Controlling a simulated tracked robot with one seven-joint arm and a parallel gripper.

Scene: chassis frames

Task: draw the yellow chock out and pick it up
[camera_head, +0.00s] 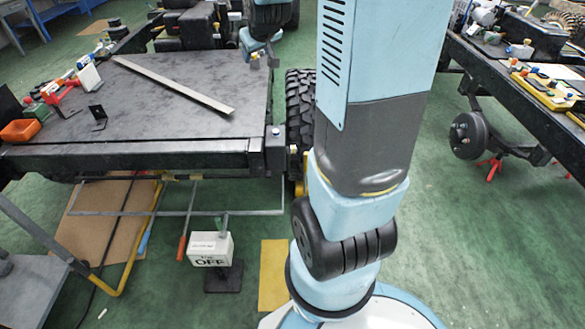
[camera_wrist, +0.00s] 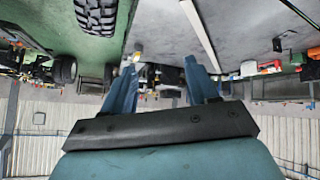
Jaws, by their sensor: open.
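A yellow piece (camera_head: 295,165), which looks like the chock, shows at the foot of the black tyre (camera_head: 299,105). My arm hides part of it, so its full shape and whether it touches the tyre cannot be told. My gripper (camera_head: 264,62) is far off at the top of the head view, above the back right corner of the chassis deck (camera_head: 160,95). In the wrist view my gripper (camera_wrist: 160,65) has its two blue fingers spread, with nothing between them. The tyre shows at the top left of the wrist view (camera_wrist: 96,14); no chock is clear there.
A metal bar (camera_head: 175,85) and small tools lie on the deck. On the floor are an OFF sign box (camera_head: 210,248), a yellow mat (camera_head: 272,275) and a cardboard sheet (camera_head: 110,220). Another chassis (camera_head: 525,100) stands at right, with open green floor between.

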